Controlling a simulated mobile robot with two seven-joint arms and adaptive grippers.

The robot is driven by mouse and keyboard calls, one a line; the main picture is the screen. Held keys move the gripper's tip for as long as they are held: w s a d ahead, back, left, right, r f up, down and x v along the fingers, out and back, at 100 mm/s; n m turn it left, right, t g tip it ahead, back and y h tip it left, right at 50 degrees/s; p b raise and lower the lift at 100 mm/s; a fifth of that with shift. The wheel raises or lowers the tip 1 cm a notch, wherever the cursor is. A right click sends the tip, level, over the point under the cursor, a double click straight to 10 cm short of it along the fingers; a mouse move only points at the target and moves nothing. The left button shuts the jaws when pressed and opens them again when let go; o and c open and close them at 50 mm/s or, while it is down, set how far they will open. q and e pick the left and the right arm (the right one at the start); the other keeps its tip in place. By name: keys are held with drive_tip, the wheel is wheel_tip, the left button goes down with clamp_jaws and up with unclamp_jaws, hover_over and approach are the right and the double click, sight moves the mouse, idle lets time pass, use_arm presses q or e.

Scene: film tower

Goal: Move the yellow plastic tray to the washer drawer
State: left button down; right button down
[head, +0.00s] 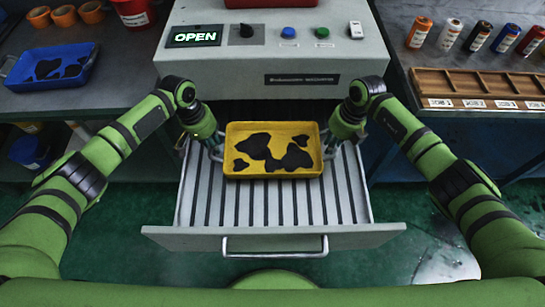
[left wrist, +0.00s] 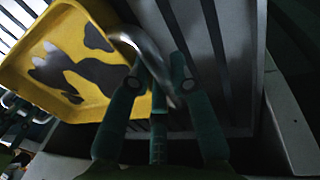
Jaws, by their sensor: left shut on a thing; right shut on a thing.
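The yellow plastic tray (head: 230,133), with dark blotches on its floor, is over the ribbed floor of the open washer drawer (head: 200,205). I cannot tell whether it rests on the ribs or is held just above them. My left gripper (head: 216,149) is shut at the tray's left side, on its metal handle (left wrist: 150,58), which shows in the left wrist view beside the yellow tray (left wrist: 95,104). My right gripper (head: 330,148) is shut at the tray's right side; its fingertips are small and partly hidden in the head view.
The washer (head: 275,60) stands behind the drawer, its display (head: 194,36) reading OPEN. A blue tray (head: 88,62) lies on the left bench. A wooden compartment box (head: 470,85) and several film canisters (head: 448,34) are on the right bench. The drawer front has a bar handle (head: 275,253).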

use_arm(q)
drive_tip(key=shift+a+f, duration=0.1)
drive_tip(key=shift+f, duration=0.4)
use_arm(e)
drive_tip(key=shift+d+f, duration=0.1)
drive_tip(key=shift+f, duration=0.45)
use_arm(q)
drive_tip(key=c, duration=1.1)
unclamp_jaws()
drive_tip(key=shift+r, duration=0.15)
use_arm(e)
drive_tip(key=c, duration=1.1)
unclamp_jaws()
drive_tip(key=shift+r, duration=0.2)
use_arm(q)
drive_tip(key=shift+r, duration=0.1)
